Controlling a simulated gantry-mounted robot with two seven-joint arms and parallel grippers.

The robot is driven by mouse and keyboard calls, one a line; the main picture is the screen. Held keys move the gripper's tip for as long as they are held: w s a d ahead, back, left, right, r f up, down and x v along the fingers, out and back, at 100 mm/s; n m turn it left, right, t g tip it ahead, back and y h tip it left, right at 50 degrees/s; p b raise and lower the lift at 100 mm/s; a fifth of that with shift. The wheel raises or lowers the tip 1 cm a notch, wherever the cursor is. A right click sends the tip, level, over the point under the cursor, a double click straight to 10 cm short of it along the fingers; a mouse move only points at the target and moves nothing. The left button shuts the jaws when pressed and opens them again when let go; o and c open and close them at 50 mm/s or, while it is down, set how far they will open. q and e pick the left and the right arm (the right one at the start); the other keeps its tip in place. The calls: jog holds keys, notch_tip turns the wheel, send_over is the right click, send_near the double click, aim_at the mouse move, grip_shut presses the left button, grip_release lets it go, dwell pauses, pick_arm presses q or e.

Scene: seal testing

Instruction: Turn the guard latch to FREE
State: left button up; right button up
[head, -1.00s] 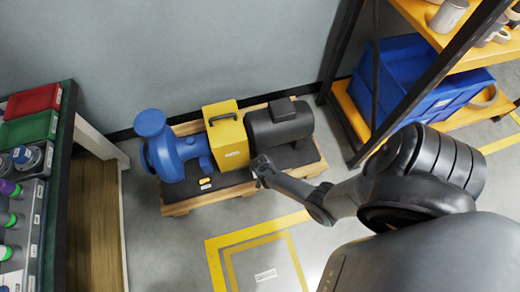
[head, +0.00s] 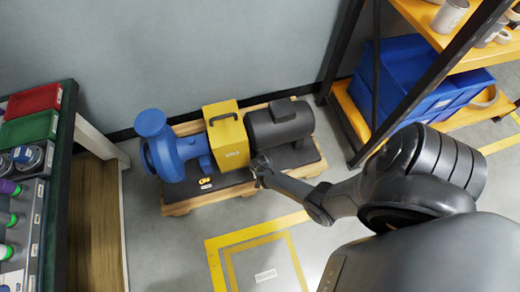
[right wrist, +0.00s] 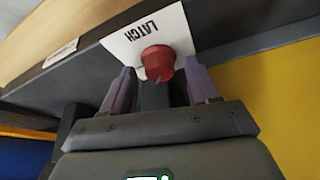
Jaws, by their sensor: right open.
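The guard latch is a red round knob (right wrist: 157,60) on a white plate marked LATCH (right wrist: 130,42) in the right wrist view. A small dark mark shows on its rim nearest my gripper. My right gripper (right wrist: 159,78) is open, its two purple fingers on either side of the knob's near part; I cannot tell whether they touch it. In the head view the right gripper (head: 260,168) is at the front of the skid, beside the yellow guard (head: 227,135), and the latch is too small or hidden to make out. My left gripper is not in view.
A blue pump (head: 165,150) and a dark motor (head: 279,124) flank the guard on a wooden-edged skid (head: 180,208). A shelf with a blue bin (head: 405,75) stands at right, a bench with bins (head: 30,128) at left. The floor in front is clear.

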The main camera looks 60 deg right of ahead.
jog(key=shift+a+r+p, duration=0.15)
jog(key=shift+r+p, duration=0.35)
jog(key=shift+r, duration=0.05)
jog(key=p+v, duration=0.7)
jog(key=v, duration=0.2)
jog(key=shift+s+a+r, duration=0.15)
jog(key=shift+a+r, duration=0.1)
jog(key=shift+r, duration=0.05)
